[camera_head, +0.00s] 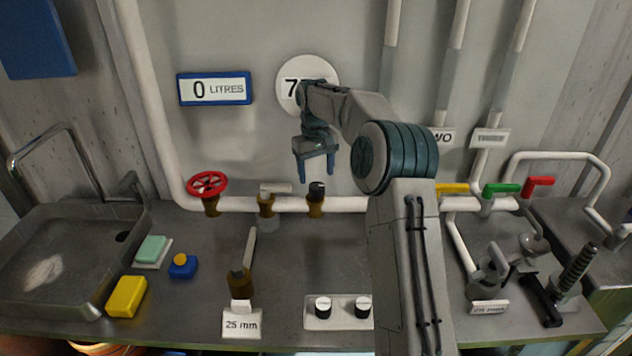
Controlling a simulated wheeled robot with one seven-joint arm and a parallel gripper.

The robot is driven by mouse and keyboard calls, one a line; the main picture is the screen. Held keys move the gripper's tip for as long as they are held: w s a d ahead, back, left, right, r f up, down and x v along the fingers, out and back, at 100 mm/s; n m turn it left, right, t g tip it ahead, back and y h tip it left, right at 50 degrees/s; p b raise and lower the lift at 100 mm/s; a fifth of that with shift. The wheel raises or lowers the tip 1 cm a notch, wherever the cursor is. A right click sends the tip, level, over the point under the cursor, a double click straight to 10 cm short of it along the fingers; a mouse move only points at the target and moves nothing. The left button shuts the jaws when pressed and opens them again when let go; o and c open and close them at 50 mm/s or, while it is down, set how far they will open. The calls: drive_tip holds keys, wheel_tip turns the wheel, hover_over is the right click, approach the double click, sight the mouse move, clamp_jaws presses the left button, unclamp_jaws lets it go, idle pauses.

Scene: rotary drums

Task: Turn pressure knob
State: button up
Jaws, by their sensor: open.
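The fingertips look close above that knob; contact is not clear. Two more knobs, a left one (323,307) and a right one (363,307), black with white tops, sit on a pale plate at the counter's front. No readable label tells which is the pressure knob. A round white dial (292,72) is partly hidden by my arm.
A lever valve (240,280) stands by the "25 mm" card. Yellow, green (501,188) and red handles line the right pipe. A sink (70,260) is at left.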

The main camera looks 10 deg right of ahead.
sight(317, 185)
drive_tip(key=shift+f, duration=2)
drive_tip(key=c, duration=1)
drive_tip(key=shift+o, duration=0.2)
drive_tip(key=shift+m, duration=0.3)
drive_tip(key=m+p, duration=0.1)
drive_tip(key=m, duration=0.4)
drive_tip(key=shift+r, duration=0.1)
drive_tip(key=m, duration=0.5)
drive_tip(key=shift+w+p, duration=0.1)
drive_tip(key=shift+p, duration=0.2)
